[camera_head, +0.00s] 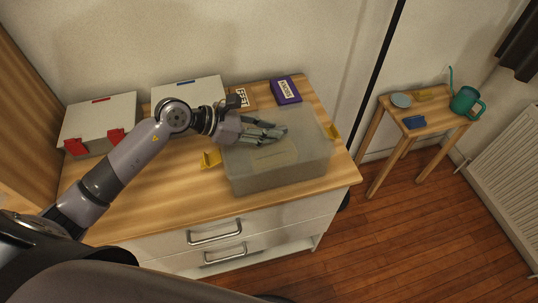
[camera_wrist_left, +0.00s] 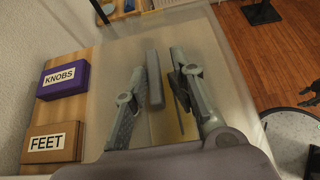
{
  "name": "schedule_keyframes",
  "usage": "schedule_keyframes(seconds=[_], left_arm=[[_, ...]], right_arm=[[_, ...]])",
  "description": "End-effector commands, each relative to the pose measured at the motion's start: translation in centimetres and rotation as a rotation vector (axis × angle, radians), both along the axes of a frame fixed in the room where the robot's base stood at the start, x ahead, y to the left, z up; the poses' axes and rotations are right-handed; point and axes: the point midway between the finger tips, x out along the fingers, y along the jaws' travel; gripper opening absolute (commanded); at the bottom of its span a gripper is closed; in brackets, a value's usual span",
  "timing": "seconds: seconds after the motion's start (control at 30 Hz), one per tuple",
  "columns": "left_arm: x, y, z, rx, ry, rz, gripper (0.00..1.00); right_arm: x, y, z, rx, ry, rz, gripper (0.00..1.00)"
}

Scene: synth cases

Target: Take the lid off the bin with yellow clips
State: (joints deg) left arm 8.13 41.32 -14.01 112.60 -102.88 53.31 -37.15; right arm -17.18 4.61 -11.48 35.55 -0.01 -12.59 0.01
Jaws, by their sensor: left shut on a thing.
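A translucent grey bin (camera_head: 280,174) stands at the right of the dresser top. A yellow clip sticks out at its left end (camera_head: 210,159) and another at its right end (camera_head: 334,132). Its pale lid (camera_head: 305,139) covers the top; I cannot tell whether it is slightly raised. My left gripper (camera_head: 280,131) reaches in from the left over the lid. In the left wrist view its fingers (camera_wrist_left: 160,88) straddle a grey bar-shaped handle (camera_wrist_left: 155,78) on the lid and are shut on it.
A bin with red clips (camera_head: 98,122) and another pale bin (camera_head: 190,91) stand to the left. A purple KNOBS box (camera_head: 286,90) and a brown FEET box (camera_head: 241,97) are behind. A side table (camera_head: 440,117) with a green watering can (camera_head: 466,101) stands right.

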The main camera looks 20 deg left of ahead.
Motion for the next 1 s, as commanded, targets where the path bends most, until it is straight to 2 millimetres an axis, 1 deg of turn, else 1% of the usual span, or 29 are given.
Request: schedule_keyframes(seconds=[0.03, 0.4, 0.67, 1.0], left_arm=[[-0.2, 0.3, -1.4, 0.023, 0.020, -0.001, 0.00], [-0.3, 0.3, -1.4, 0.023, 0.020, -0.001, 0.00], [-0.2, 0.3, -1.1, 0.022, 0.020, -0.001, 0.00], [-0.2, 0.3, 0.0, 0.021, 0.019, 0.000, 0.00]], right_arm=[[0.0, 0.0, -0.1, 0.000, 0.000, 0.000, 0.40], [0.0, 0.0, -0.2, 0.000, -0.001, -0.001, 0.40], [0.0, 0.0, 0.1, 0.000, 0.000, -0.001, 0.40], [0.0, 0.0, 0.7, 0.000, 0.000, -0.001, 0.40]])
